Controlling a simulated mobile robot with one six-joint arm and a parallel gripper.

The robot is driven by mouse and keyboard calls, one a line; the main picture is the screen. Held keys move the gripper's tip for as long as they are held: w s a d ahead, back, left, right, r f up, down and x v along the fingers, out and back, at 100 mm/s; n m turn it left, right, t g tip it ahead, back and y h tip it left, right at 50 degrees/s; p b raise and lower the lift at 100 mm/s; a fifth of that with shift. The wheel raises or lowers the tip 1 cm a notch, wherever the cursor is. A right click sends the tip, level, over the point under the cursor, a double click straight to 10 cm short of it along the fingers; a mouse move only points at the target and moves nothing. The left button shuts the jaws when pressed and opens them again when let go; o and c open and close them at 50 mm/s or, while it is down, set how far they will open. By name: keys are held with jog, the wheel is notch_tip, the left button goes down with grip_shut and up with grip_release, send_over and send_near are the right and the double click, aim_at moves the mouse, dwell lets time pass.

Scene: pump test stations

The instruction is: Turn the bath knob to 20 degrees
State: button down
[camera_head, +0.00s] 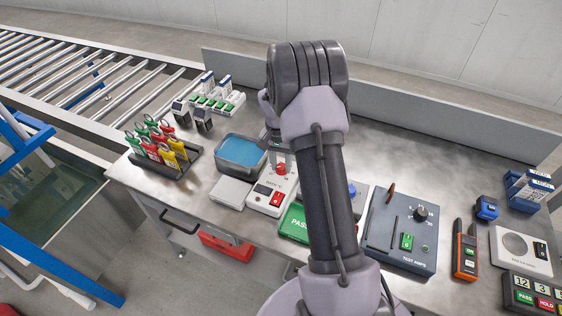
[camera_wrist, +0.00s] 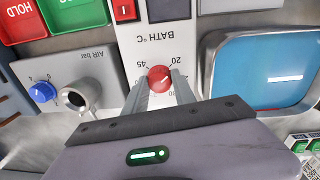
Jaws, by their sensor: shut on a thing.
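The bath knob (camera_wrist: 159,78) is a small red round knob on the white BATH °C panel (camera_wrist: 135,50), which appears upside down in the wrist view. The marks 45 and 20 show around it; other marks are partly hidden by my fingers. A pale line on the knob slants to the upper right, toward the 20 side; its exact angle is hard to read. My gripper (camera_wrist: 160,92) is shut on the knob, with one finger on each side. In the head view the red knob (camera_head: 281,169) shows beside my arm, on the white panel (camera_head: 262,200).
A grey tub of blue water (camera_wrist: 268,72) stands close beside the knob. On the other side is the AIR bar panel with a blue knob (camera_wrist: 42,92) and a metal port (camera_wrist: 78,97). Colored tags in a rack (camera_head: 160,150) stand at the table's left.

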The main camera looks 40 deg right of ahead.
aim_at(278, 166)
jog(key=shift+n, duration=0.6)
jog(key=c, duration=1)
grip_release()
jog(key=shift+c, duration=0.2)
notch_tip(278, 166, up, 18)
jog(key=p, duration=0.6)
jog(key=shift+w+a+f, duration=0.25)
jog(key=shift+w+a, duration=0.1)
